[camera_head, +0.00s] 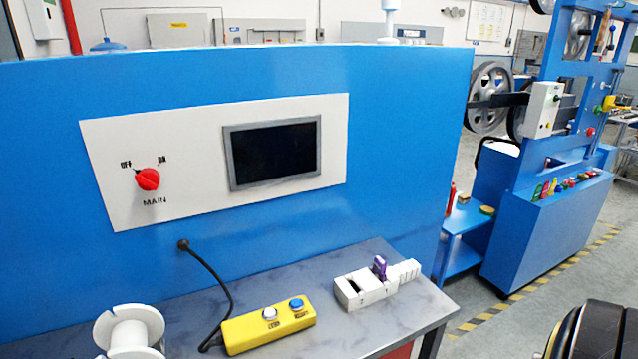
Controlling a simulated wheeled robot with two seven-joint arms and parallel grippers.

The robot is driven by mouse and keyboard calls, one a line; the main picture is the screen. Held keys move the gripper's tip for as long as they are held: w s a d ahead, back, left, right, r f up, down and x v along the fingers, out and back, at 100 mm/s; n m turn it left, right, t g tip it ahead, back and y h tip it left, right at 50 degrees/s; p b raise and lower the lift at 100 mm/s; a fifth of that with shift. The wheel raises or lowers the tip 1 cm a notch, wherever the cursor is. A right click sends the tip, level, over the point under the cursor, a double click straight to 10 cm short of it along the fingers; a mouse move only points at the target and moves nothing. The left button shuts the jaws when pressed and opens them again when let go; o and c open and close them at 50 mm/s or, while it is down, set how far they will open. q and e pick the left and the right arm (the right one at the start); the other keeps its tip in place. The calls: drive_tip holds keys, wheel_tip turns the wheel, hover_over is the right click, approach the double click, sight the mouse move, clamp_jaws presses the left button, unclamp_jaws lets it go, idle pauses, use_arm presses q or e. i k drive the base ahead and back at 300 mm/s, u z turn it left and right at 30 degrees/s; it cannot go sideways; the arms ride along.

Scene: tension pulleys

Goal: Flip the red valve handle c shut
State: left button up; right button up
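No part that I can clearly identify as red valve handle c shows in the head view. A red rotary knob (148,179) sits on the white panel (215,196), above the label "MAIN". Several small coloured parts (566,186), some red, stand along the top of the blue machine (545,235) at the right. They are too small to tell whether one is the valve handle or how it is turned. Neither of my grippers is in view.
A grey table (385,325) holds a yellow button box (268,327), a white block holder (366,290) with a purple piece, and a white spool (130,330). A blue wall (400,150) stands behind it. Yellow-black floor tape (545,283) runs before the blue machine.

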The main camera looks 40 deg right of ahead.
sight(448, 210)
drive_tip(key=z, duration=0.5)
drive_tip(key=k, duration=0.6)
drive_tip(key=z, duration=1.4)
drive_tip(key=i, duration=1.05)
drive_tip(key=z, duration=0.15)
